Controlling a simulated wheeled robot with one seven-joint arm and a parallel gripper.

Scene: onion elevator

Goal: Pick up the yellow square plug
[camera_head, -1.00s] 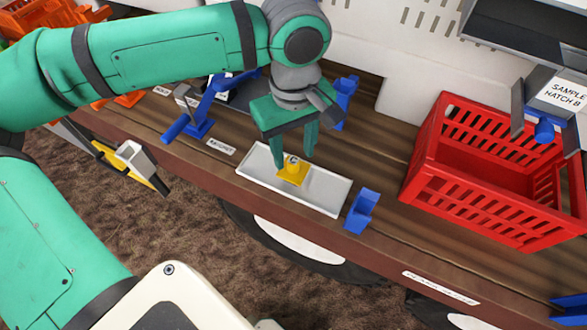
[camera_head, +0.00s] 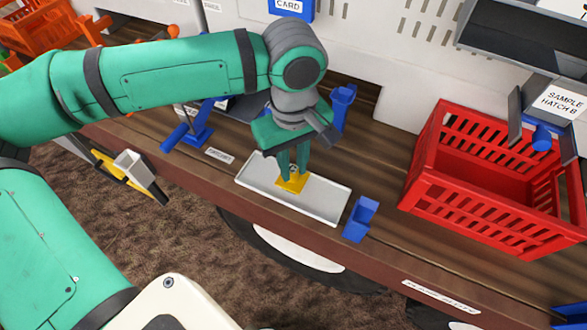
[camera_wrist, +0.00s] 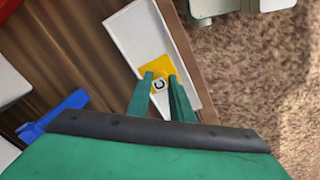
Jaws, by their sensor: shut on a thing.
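The yellow square plug (camera_head: 293,183) lies in a shallow white tray (camera_head: 325,201) on the wooden bench. It has a flat square base and a raised knob with a letter C on top. My gripper (camera_head: 293,170) points down over the tray with its green fingers shut on the knob. In the wrist view the plug (camera_wrist: 154,66) shows beyond the fingertips, and my gripper (camera_wrist: 160,84) has one finger on each side of the knob. The base appears to be on or very close to the tray floor.
A blue holder (camera_head: 360,219) stands just right of the tray. A red crate (camera_head: 490,180) is farther right. Behind the gripper stands another blue holder (camera_head: 342,105). A blue handled device (camera_head: 195,130) is to the left. The bench's front edge runs close to the tray.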

